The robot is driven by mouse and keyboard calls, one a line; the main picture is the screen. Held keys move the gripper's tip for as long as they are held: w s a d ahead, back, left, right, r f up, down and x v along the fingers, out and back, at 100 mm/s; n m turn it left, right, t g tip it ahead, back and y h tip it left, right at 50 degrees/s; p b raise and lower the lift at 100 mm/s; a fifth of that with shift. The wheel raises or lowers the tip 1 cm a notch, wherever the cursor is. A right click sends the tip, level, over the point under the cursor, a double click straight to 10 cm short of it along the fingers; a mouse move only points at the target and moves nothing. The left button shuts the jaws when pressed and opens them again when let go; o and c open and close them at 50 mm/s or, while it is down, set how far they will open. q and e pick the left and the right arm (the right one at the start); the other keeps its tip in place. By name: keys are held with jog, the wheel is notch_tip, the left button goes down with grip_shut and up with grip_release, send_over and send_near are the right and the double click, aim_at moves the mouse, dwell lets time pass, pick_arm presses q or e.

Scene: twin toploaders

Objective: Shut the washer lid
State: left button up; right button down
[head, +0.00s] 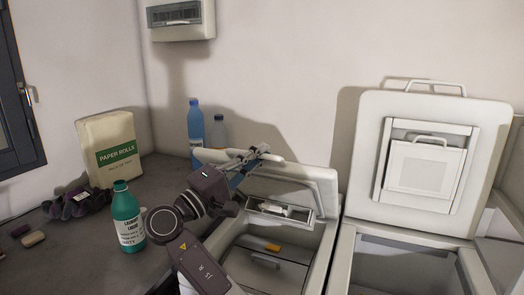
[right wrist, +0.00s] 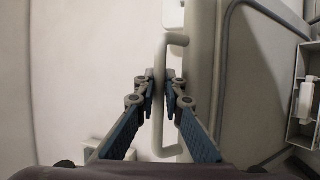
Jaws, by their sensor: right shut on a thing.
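Two white top-loading machines stand side by side. The left one (head: 322,240), with a dispenser compartment (head: 280,212) and an inner drum opening showing an orange spot, has its lid (head: 318,182) raised and tilted. My right gripper (head: 258,158) reaches across to the handle at the lid's upper edge. In the right wrist view, my right gripper (right wrist: 160,86) is shut on the pale bar handle (right wrist: 159,125), with blue-padded fingers on either side; the lid (right wrist: 203,75) is to the right of it. My left gripper is not in view.
The right machine's lid (head: 487,130) stands upright with a handle on top.

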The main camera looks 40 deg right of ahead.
jog(key=shift+s+a+f, duration=0.15)
jog(key=shift+a+f, duration=0.2)
jog(key=shift+f, duration=0.05)
jog(key=c, duration=2.3)
grip_release()
jog(key=v, duration=1.2)
jog(key=shift+s+a, duration=0.1)
